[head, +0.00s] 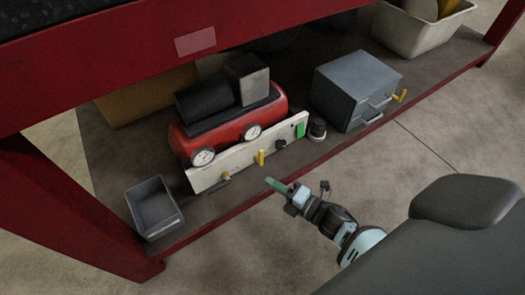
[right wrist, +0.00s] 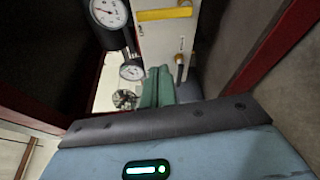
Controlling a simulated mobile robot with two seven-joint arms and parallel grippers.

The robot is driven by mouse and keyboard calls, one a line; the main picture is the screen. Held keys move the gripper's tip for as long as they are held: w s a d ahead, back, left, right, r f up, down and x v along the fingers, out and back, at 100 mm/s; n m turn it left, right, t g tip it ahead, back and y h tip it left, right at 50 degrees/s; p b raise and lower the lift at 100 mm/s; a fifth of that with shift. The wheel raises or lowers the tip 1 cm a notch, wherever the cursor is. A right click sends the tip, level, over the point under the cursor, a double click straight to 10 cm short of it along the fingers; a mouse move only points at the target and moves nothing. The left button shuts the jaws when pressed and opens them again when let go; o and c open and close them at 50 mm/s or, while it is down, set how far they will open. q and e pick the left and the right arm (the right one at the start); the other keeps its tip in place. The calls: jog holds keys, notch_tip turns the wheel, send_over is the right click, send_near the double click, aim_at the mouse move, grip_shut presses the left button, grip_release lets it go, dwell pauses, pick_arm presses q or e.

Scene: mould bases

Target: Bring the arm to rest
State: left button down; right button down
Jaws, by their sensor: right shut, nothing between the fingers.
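My right gripper (head: 272,183) is shut and empty. In the head view its green fingertips are just in front of the compressor's white panel (head: 240,160), near the front edge of the lower shelf. In the right wrist view the two green fingers (right wrist: 158,88) stand together, with the white panel (right wrist: 165,40) close beyond them. I cannot tell whether they touch anything. My left gripper is not in view.
A red compressor (head: 275,108) with gauges stands on the shelf (head: 100,150) under a red bench (head: 130,85). A grey drawer box (head: 350,80) is to its right, a small grey bin (head: 153,205) to its left. A white tub (head: 420,38) is at the far right. Floor in front is clear.

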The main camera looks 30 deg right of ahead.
jog(key=shift+s+d, duration=0.25)
jog(key=shift+s, duration=0.45)
